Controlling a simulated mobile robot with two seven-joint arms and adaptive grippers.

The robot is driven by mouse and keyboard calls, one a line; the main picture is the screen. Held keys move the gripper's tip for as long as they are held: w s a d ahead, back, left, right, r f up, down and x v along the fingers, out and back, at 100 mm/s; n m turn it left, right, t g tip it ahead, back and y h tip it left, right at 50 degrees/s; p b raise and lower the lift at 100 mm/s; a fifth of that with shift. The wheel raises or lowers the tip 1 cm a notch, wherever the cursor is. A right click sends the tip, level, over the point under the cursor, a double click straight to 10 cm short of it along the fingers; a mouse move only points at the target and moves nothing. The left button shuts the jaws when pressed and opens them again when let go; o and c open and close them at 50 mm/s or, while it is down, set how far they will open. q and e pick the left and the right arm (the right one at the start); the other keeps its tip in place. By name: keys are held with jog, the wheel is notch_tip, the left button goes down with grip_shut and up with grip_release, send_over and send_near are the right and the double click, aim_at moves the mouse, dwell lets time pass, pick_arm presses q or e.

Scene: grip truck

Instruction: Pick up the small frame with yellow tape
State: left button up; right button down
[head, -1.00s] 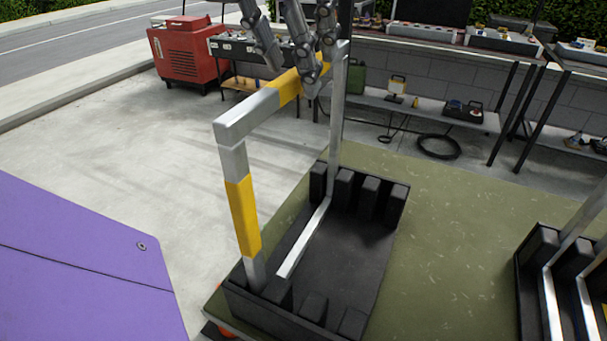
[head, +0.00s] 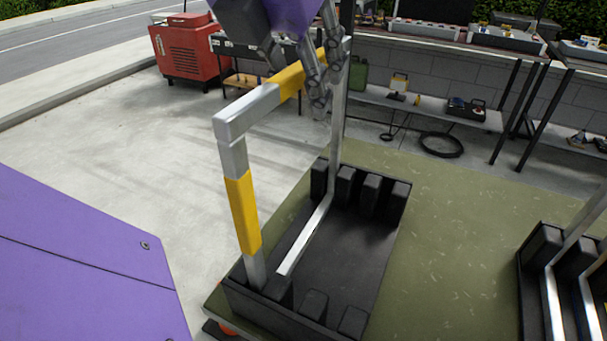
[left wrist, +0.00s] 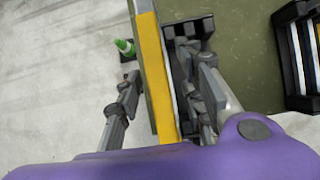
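The small metal frame with yellow tape (head: 242,215) stands upright in a black slotted holder (head: 375,245). Yellow bands mark its near post and top bar. My left gripper (head: 297,82) is at the far part of the top bar, its fingers on either side of it. In the left wrist view the yellow-taped bar (left wrist: 157,75) runs between the spread fingers of the gripper (left wrist: 160,80). A gap shows on the left finger's side; the right finger is close to the bar, and contact is unclear. My right gripper is not in view.
A second black holder with metal frames (head: 560,270) stands at the right. A red machine (head: 187,50) and shelves of tools (head: 420,108) are at the back. Pale floor at left is clear.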

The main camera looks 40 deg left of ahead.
pick_arm(q)
jog(key=shift+f, duration=0.15)
jog(key=shift+c, duration=0.4)
grip_shut()
dwell(0.4)
